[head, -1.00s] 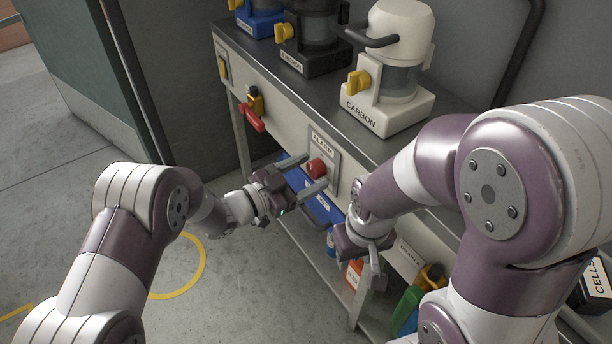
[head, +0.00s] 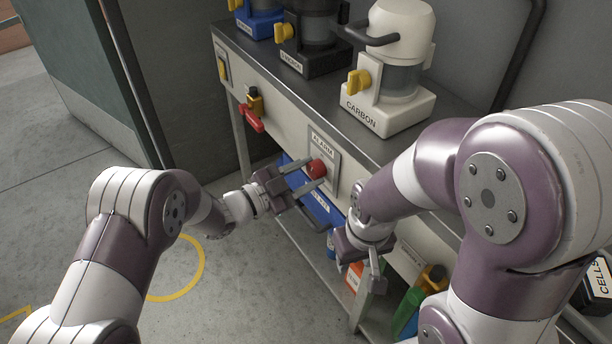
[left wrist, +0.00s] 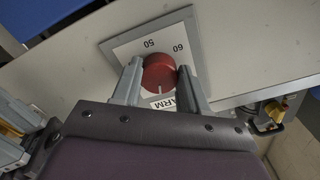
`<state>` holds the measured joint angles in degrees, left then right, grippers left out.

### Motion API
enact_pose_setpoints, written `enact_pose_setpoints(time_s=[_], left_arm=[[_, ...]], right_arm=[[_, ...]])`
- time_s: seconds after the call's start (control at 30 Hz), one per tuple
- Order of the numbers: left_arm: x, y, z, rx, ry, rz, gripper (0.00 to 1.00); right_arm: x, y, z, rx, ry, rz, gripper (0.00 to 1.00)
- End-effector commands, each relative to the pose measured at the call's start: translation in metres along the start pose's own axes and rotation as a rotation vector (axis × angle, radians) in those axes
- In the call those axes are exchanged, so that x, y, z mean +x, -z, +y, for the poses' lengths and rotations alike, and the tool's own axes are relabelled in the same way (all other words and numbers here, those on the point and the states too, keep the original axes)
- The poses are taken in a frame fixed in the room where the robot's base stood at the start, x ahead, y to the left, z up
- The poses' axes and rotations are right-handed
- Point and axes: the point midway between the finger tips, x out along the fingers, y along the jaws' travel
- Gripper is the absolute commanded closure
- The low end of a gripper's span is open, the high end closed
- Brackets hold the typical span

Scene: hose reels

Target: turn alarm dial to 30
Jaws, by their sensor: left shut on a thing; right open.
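The red alarm dial (head: 316,168) sits on a pale ALARM plate (head: 325,149) on the front of the bench. My left gripper (head: 314,172) is shut on the dial, one finger on each side. In the left wrist view the dial (left wrist: 159,72) shows between the fingertips, with a white mark pointing down in the picture, towards the partly covered label. The numbers 50 and 60 show on the plate (left wrist: 122,52); the other numbers are hidden or not readable. My right gripper (head: 363,272) is open and empty, low in front of the bench.
A white CARBON unit (head: 392,105) and two other units stand on the bench top. A red-handled valve (head: 252,122) is left of the dial. A blue bin (head: 322,206) and bottles (head: 408,308) stand below. Open floor lies left.

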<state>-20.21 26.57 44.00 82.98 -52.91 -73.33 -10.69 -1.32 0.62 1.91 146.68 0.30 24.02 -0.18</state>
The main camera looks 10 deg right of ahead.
Motion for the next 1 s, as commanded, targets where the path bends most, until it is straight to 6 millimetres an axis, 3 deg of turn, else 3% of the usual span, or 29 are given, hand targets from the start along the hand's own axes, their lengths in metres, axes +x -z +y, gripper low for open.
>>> enact_pose_setpoints(time_s=[0.6, 1.0], left_arm=[[0.000, -0.002, -0.001, 0.543, 0.000, -0.001, 0.87], [0.000, -0.001, -0.002, 0.726, -0.002, -0.002, 0.87]], right_arm=[[0.031, -0.004, 0.000, 0.000, 0.000, 0.000, 0.57], [0.042, -0.005, 0.000, 0.000, 0.000, 0.000, 0.57]])
